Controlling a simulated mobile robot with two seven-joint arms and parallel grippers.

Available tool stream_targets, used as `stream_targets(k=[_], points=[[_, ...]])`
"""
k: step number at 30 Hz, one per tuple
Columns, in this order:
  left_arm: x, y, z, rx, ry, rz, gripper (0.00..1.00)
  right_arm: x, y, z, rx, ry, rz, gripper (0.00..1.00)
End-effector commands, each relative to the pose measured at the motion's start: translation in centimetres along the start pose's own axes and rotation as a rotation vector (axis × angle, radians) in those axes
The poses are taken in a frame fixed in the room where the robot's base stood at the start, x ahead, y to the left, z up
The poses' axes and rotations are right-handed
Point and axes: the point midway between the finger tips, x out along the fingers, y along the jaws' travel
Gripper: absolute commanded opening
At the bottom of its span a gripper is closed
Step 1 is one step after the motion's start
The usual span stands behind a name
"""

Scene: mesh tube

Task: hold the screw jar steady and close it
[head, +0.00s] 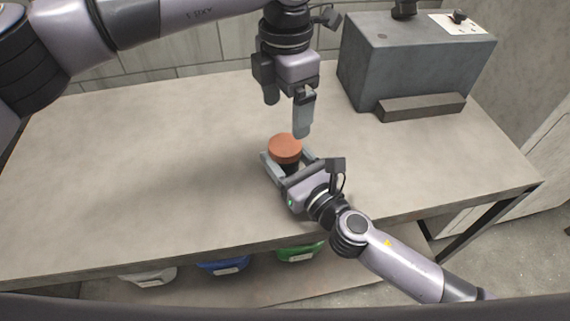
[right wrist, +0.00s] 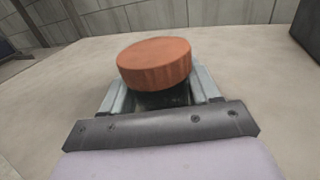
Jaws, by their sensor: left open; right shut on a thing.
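The screw jar (right wrist: 160,100) has a dark body and an orange-brown lid (head: 285,148) on top. It stands upright on the table, and the lid also shows in the right wrist view (right wrist: 154,62). My right gripper (head: 280,163) is shut on the jar body, with one finger on each side below the lid. My left gripper (head: 287,115) is open and empty, pointing down above and behind the lid, apart from it. Most of the jar body is hidden by the lid and my right gripper. I cannot tell how far the lid is screwed down.
A grey machine box (head: 415,65) with a ledge (head: 421,107) stands at the back right of the table (head: 130,170). The left side of the table is clear. Blue (head: 222,267), green (head: 299,252) and white (head: 148,276) containers sit below the front edge.

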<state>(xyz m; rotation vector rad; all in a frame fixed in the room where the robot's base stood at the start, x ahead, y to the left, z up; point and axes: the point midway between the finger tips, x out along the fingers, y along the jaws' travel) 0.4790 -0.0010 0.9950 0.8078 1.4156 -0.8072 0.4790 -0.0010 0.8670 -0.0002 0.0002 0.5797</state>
Motion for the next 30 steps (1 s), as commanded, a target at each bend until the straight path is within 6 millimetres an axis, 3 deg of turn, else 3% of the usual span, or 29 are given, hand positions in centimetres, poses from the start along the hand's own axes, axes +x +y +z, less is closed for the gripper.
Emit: stream_targets(k=[9,15,21,30], points=[[0.01,0.04,-0.01,-0.494,-0.001,-0.001,0.87,-0.01,-0.01,-0.06,0.0,0.001,0.0,0.0],[0.04,0.07,-0.07,-0.727,0.001,-0.001,0.87,-0.01,-0.01,-0.07,0.0,0.001,0.0,0.0],[0.01,0.11,-0.06,-0.832,0.0,0.0,0.87,-0.01,-0.01,-0.07,0.0,0.001,0.0,0.0],[0.01,0.12,-0.06,-0.842,0.0,0.0,0.87,-0.02,-0.01,-0.08,0.0,0.001,0.0,0.0]])
